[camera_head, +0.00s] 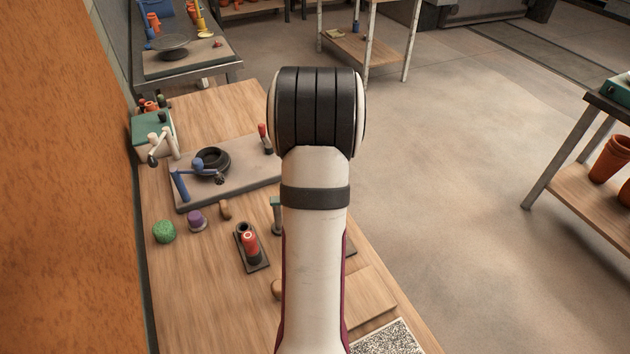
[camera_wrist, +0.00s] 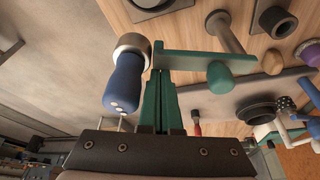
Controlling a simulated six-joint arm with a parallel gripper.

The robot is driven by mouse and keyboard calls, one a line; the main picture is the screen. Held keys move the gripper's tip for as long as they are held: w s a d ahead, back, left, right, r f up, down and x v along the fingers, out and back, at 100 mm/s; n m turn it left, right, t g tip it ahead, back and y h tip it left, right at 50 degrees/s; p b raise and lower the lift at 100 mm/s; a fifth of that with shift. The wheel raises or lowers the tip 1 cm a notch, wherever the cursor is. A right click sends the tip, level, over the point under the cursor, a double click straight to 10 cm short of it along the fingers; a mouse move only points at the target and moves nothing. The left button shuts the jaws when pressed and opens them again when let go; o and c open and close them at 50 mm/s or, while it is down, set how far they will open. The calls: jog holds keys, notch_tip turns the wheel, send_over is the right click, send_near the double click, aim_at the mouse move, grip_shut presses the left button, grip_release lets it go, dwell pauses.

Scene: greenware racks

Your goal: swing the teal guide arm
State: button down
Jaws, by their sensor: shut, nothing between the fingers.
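The teal guide arm (camera_wrist: 200,60) shows in the wrist view as a flat horizontal bar with a round teal knob (camera_wrist: 220,77) toward its right end. My gripper (camera_wrist: 163,74) is shut and empty, its dark green fingers pointing up the picture. The fingertips lie close below the left part of the bar; I cannot tell whether they touch it. A blue rounded handle (camera_wrist: 124,82) with a pale metal collar stands just left of the fingers.
On the wooden bench, a grey board (camera_head: 240,178) carries a blue arm (camera_head: 180,186) and a black ring (camera_head: 212,164). A red cylinder (camera_head: 250,246), a purple piece (camera_head: 196,217) and a green lump (camera_head: 164,232) stand nearer. Open floor (camera_head: 460,150) lies to the right.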

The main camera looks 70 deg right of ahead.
jog(key=shift+s+a+m+g, duration=0.2)
jog(key=shift+s+a+m, duration=0.05)
jog(key=shift+a+m, duration=0.3)
jog(key=shift+s+a+m+g, duration=0.2)
jog(key=shift+a+m, duration=0.2)
jog(key=shift+m, duration=0.25)
jog(key=shift+s+a+m+g, duration=0.15)
jog(key=shift+a+m, duration=0.35)
jog(key=shift+m, duration=0.1)
jog(key=shift+s+a+m+g, duration=0.15)
jog(key=shift+a+m, duration=0.3)
jog(key=shift+m, duration=0.15)
jog(key=shift+a, duration=0.15)
